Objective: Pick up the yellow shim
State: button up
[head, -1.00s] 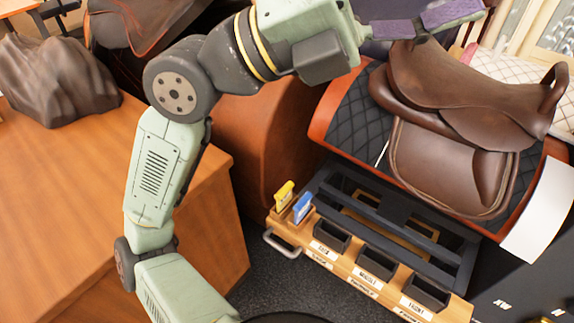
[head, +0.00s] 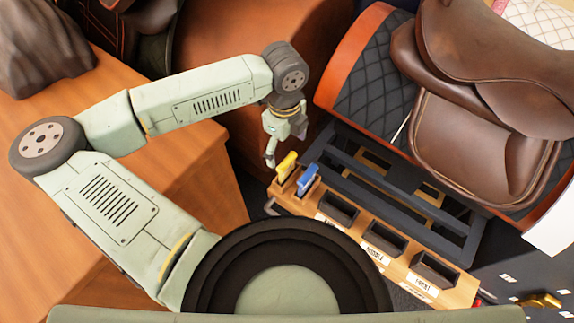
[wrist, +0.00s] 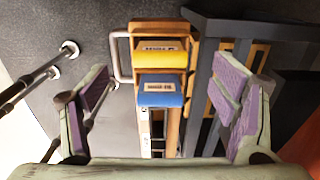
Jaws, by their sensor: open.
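The yellow shim (head: 286,166) stands in a slot at the left end of a wooden rack (head: 373,238). In the wrist view my gripper (wrist: 163,108) spreads wide around the line of both shims.
The rack has several dark labelled bins (head: 385,237) and a metal handle at its left end. A dark slatted frame (head: 400,185) runs along its back, near my right finger. A brown saddle (head: 480,110) on a quilted pad stands behind. A wooden bench fills the left.

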aim_at(287, 160)
jog(key=shift+s+d+f+p, duration=0.15)
jog(key=shift+f+p, duration=0.4)
jog(key=shift+f, duration=1.2)
jog(key=shift+s+d+f+p, duration=0.1)
jog(key=shift+f+p, duration=0.45)
jog(key=shift+f, duration=1.15)
jog(key=shift+c, duration=0.6)
jog(key=c, duration=1.1)
jog(key=shift+o, duration=0.2)
jog(key=shift+r, duration=0.2)
